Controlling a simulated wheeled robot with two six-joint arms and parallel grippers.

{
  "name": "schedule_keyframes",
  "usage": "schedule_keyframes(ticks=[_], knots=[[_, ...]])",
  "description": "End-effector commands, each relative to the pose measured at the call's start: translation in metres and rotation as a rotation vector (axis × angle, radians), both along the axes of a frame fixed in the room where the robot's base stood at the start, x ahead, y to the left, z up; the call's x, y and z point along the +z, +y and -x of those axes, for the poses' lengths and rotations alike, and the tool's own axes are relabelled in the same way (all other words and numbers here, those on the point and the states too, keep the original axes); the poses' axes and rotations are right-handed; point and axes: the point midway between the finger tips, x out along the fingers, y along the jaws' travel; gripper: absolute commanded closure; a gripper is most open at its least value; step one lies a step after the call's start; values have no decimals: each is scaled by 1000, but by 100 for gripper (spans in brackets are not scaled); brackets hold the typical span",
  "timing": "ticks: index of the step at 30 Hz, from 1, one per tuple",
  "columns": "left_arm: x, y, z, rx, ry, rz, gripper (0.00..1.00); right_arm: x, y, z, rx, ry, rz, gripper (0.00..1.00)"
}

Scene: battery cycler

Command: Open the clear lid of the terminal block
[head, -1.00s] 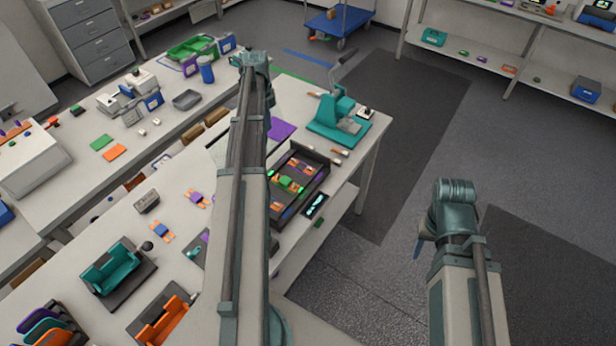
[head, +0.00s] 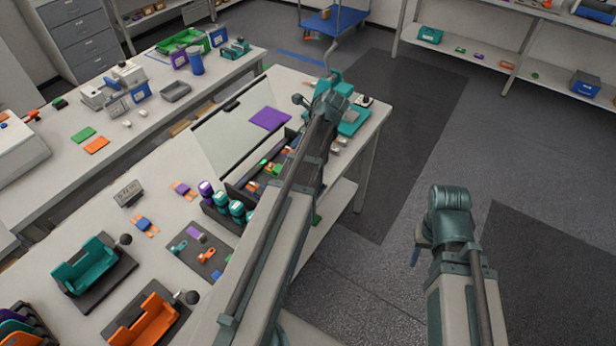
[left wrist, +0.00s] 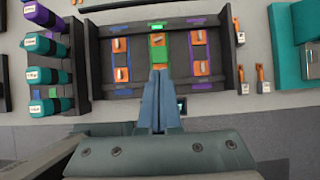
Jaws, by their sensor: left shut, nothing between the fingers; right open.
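The terminal block (head: 235,190) is a dark tray on the near bench, partly hidden by my left arm in the head view. Its clear lid (head: 225,132) is a dark-edged panel swung up, leaning away on the block's left side. In the left wrist view the block (left wrist: 228,45) shows colored strips and a green centre piece, with no panel seen over them. My left gripper (left wrist: 159,72) is shut and empty, its fingertips by the block's near edge; the head view hides its tips. My right gripper (head: 417,252) is open over the floor, away from the bench.
Teal-and-purple cylinders (head: 222,204) stand beside the block. A teal press (head: 352,118) stands at the bench's far end. A purple sheet (head: 270,118) lies beyond the lid. Teal (head: 95,268) and orange (head: 155,315) holders sit at the near left.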

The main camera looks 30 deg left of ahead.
Motion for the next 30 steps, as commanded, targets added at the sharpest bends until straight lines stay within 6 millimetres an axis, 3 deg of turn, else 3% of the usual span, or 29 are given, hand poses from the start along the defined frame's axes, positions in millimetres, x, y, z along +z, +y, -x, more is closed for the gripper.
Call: schedule_keyframes(ticks=[1,18,30], knots=[[-14,-5,1,-3,-3,-24,100,-17,0,0,0,0,0,50],[-66,-32,3,-2,-23,-281,100,-105,0,0,0,0,0,50],[-92,-41,3,-1,-33,-414,100,-154,0,0,0,0,0,50]])
